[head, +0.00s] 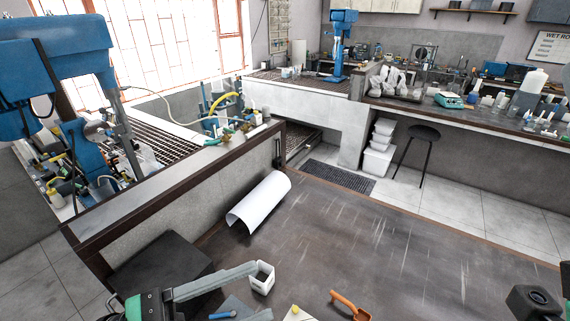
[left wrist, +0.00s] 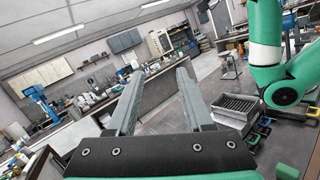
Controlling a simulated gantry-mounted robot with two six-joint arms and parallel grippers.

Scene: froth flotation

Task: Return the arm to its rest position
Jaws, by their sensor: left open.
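My left gripper (head: 248,274) comes in at the lower left of the head view, with long grey fingers over the near part of the dark worktop (head: 350,230). In the left wrist view its two fingers (left wrist: 160,73) stand apart with nothing between them. A small white square cup (head: 262,278) shows just beside the fingertips in the head view; I cannot tell whether they touch. The jaws of my right gripper do not show. A green arm link of mine shows at the right of the left wrist view.
A white curled sheet (head: 260,200) lies by the low wall. An orange scoop (head: 350,304) and a blue-handled tool (head: 222,315) lie near the front edge. A black device (head: 535,302) is at lower right. The worktop's middle is clear. A stool (head: 423,134) stands beyond.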

